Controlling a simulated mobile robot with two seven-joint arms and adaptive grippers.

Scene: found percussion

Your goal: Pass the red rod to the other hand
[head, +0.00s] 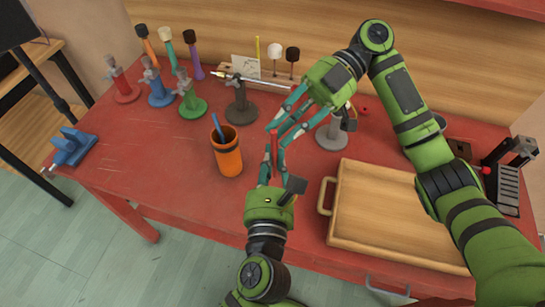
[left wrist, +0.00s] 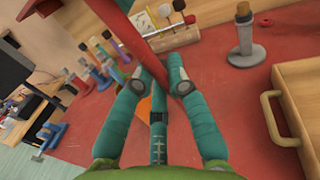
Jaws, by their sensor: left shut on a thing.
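The red rod (head: 274,147) stands roughly upright above the red table. My left gripper (head: 272,168) comes up from the bottom and is shut on its lower part. In the left wrist view, the rod (left wrist: 125,35) rises from between the left fingertips (left wrist: 163,86) towards the upper left. My right gripper (head: 276,138) reaches in from the upper right. The right gripper does not show clearly in the left wrist view.
An orange cup (head: 228,159) with a blue stick stands left of the grippers. A wooden tray (head: 336,203) lies to the right. Clamp stands, including a green one (head: 192,106), and a mallet rack (head: 265,79) are behind. A blue vise (head: 72,147) sits at the left edge.

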